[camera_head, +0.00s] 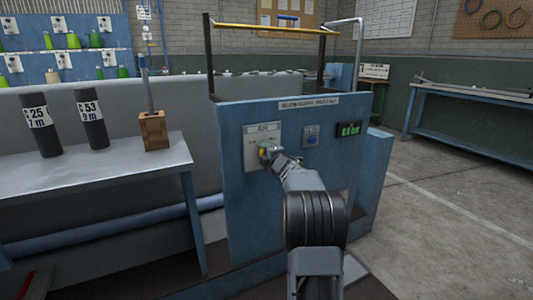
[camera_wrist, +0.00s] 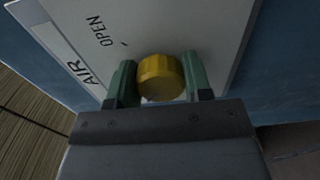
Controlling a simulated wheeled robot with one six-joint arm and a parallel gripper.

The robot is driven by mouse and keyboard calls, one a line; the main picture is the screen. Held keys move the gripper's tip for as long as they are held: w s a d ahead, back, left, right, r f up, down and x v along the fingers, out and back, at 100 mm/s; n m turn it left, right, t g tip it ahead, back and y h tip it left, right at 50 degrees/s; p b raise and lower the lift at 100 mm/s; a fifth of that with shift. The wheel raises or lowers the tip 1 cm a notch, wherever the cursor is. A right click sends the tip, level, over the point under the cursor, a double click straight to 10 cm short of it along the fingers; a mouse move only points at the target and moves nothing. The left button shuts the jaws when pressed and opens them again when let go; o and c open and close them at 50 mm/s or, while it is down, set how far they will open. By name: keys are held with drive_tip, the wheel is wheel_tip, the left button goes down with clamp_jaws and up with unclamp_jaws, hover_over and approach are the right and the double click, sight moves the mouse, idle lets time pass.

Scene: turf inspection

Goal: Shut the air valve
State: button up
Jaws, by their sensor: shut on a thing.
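The air valve is a round yellow knob (camera_wrist: 160,78) on a pale plate (camera_wrist: 190,20) marked "AIR" and "OPEN" in the wrist view. The green fingers of my gripper (camera_wrist: 160,82) sit on either side of the knob and are shut on it. In the head view, my gripper (camera_head: 268,152) reaches the plate (camera_head: 252,137) on the front of the blue cabinet (camera_head: 250,210). It covers most of the knob there. A short dark mark shows on the plate near "OPEN"; I cannot tell which way the knob points.
A table (camera_head: 90,190) with two dark cylinders (camera_head: 42,125) and a wooden block (camera_head: 153,131) stands left. Open floor (camera_head: 440,205) lies right.

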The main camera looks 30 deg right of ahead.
drive_tip(key=shift+d+r, duration=0.15)
drive_tip(key=shift+r, duration=0.15)
drive_tip(key=o, duration=0.8)
drive_tip(key=shift+s, duration=0.1)
drive_tip(key=shift+o, duration=0.6)
drive_tip(key=shift+f, duration=0.15)
drive_tip(key=s+a+p, duration=0.2)
drive_tip(key=s, duration=1.1)
drive_tip(key=shift+s, duration=0.25)
